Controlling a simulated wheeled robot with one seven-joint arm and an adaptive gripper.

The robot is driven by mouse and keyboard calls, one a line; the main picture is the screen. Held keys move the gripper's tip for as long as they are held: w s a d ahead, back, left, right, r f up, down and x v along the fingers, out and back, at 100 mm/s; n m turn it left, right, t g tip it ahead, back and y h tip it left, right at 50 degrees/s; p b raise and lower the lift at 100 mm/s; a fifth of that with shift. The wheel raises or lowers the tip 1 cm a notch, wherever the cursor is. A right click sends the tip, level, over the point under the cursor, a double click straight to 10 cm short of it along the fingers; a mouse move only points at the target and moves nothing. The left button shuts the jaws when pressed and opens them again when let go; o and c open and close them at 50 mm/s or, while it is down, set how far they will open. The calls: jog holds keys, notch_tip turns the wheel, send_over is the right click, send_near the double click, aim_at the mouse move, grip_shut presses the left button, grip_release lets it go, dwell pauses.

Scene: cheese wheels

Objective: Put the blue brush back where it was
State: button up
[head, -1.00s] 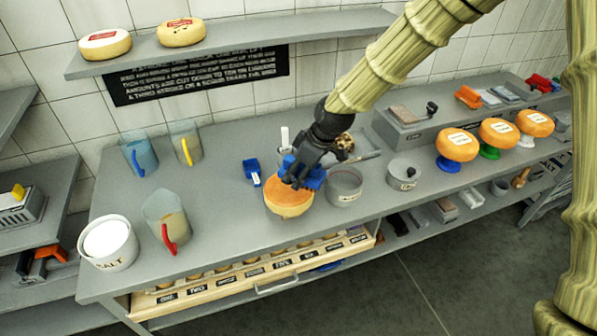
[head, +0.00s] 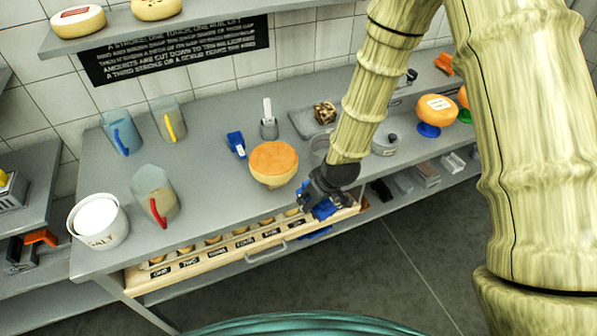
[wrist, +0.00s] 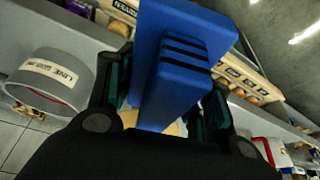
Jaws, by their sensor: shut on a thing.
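My gripper (head: 322,203) is shut on the blue brush (head: 326,211) and holds it by the front edge of the table, right of and nearer than an orange-topped cheese wheel (head: 274,162). In the wrist view the blue brush (wrist: 188,60), a blue block with dark stripes, sits between my two fingers. My gripper hides part of it in the head view. A second blue item (head: 236,144) with a pale label stands on the table left of the cheese wheel.
A wooden drawer with labelled slots (head: 213,262) lies below the table's front edge. A grey labelled pot (wrist: 50,84) is beside my gripper in the wrist view. Jugs (head: 155,193) and a salt tub (head: 98,221) stand at the left.

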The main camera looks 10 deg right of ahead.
jog(key=s+d+f+m+h, duration=0.1)
jog(key=s+d+f+m, duration=0.2)
jog(key=f, duration=0.4)
jog(key=s+d+f+m+h, duration=0.1)
jog(key=s+d+f+m, duration=0.2)
jog(key=f, duration=0.4)
jog(key=shift+s+d+f+t, duration=0.15)
jog(key=shift+s+d+t, duration=0.15)
jog(key=shift+d, duration=0.55)
jog(key=shift+w, duration=0.1)
